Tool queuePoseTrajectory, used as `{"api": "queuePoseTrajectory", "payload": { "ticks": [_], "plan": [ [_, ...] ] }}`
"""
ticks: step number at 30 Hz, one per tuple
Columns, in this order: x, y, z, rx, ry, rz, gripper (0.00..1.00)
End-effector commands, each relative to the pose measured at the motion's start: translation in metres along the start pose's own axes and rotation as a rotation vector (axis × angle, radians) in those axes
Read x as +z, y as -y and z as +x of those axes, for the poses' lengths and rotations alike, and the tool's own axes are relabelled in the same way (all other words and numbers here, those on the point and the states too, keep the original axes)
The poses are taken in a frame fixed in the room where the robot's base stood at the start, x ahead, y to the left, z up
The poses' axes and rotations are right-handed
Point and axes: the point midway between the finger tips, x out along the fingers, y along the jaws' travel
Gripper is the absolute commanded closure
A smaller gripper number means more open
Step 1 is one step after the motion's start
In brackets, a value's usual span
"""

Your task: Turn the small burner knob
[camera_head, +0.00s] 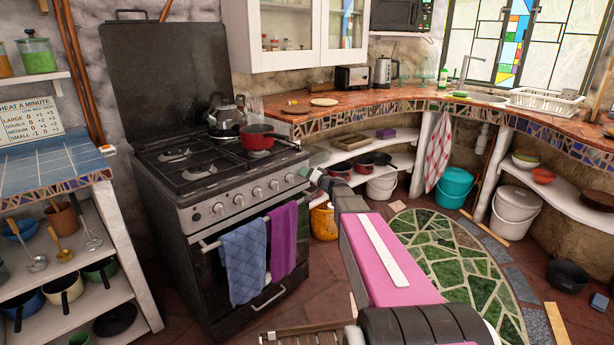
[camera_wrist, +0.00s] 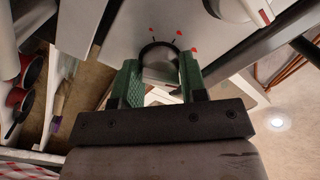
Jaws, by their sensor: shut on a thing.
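The black and steel stove (camera_head: 215,230) stands at left centre in the head view, with a row of round knobs (camera_head: 257,192) along its front panel. My gripper (camera_head: 313,176) is at the right end of that row, where my arm hides part of the panel. In the wrist view my gripper (camera_wrist: 160,75) has its green fingers on either side of a round knob (camera_wrist: 160,63) and is shut on it. Red marks and thin dark lines show on the panel around this knob. Another knob (camera_wrist: 228,8) lies at the upper right.
A red pot (camera_head: 257,137) and a kettle (camera_head: 226,115) stand on the stove top. A blue towel (camera_head: 243,262) and a purple towel (camera_head: 284,240) hang on the oven handle. An orange basket (camera_head: 323,222) sits on the floor right of the stove.

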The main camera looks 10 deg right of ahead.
Motion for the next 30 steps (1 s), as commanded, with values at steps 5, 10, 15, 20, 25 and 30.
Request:
{"api": "queuePoseTrajectory", "payload": {
  "ticks": [5, 10, 15, 20, 25, 30],
  "plan": [
    [0.0001, -0.0002, -0.0003, 0.002, 0.0, 0.132, 0.84],
    [0.0001, -0.0001, -0.0003, 0.002, 0.0, 0.228, 0.84],
    [0.0001, -0.0001, -0.0004, 0.002, 0.0, 0.288, 0.84],
    [0.0002, -0.0001, -0.0004, 0.002, 0.0, 0.316, 0.84],
    [0.0001, -0.0002, -0.0004, 0.002, 0.0, 0.325, 0.85],
    [0.0001, -0.0002, -0.0004, 0.002, 0.0, 0.325, 0.84]
  ]
}}
